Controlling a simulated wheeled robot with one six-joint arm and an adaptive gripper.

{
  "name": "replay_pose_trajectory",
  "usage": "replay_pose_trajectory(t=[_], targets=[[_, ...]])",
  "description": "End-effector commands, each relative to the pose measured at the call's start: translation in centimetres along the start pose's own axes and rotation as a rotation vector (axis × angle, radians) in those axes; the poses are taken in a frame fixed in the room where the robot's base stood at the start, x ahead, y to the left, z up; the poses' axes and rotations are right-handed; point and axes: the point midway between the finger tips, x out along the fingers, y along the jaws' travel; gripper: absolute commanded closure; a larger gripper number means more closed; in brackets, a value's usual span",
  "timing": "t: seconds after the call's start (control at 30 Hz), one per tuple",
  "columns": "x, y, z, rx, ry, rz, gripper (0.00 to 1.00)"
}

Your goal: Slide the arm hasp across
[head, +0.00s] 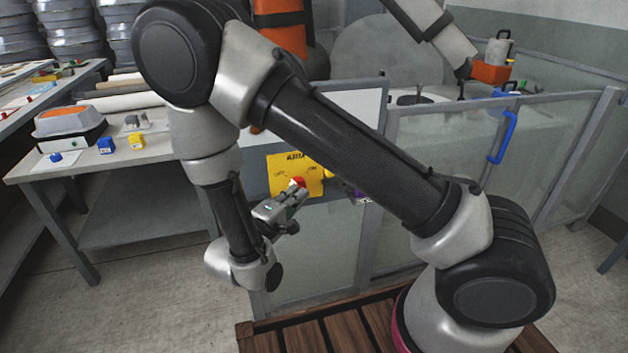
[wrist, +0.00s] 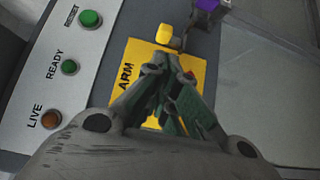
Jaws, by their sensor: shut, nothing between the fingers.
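The yellow ARM plate (head: 281,174) is fixed to a grey panel by the fence, with a red knob (head: 297,183) on it. In the wrist view the plate (wrist: 125,99) lies behind my fingers, which hide its middle. A yellow tab (wrist: 169,37) sticks up at its far edge, beside a dark bar and a purple block (wrist: 208,5). I cannot tell for certain which of these is the hasp. My gripper (head: 300,192) is shut and empty in front of the plate; its fingertips (wrist: 168,66) point toward the tab, apparently short of it.
RESET (wrist: 90,18), READY (wrist: 68,67) and LIVE (wrist: 50,118) buttons sit on a pale strip left of the plate. A clear-panelled fence with a blue handle (head: 503,138) stands right. A workbench (head: 110,164) with small items stands left.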

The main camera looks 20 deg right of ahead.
Motion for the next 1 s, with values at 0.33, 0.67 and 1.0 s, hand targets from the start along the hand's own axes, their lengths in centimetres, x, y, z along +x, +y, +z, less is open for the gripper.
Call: replay_pose_trajectory(t=[0.33, 0.67, 1.0], targets=[[-0.2, -0.2, -0.1, 0.001, 0.011, 0.003, 1.00], [3.4, -0.2, 0.0, 0.001, 0.004, 0.004, 1.00], [8.8, -0.2, -0.1, 0.001, 0.006, 0.003, 1.00]])
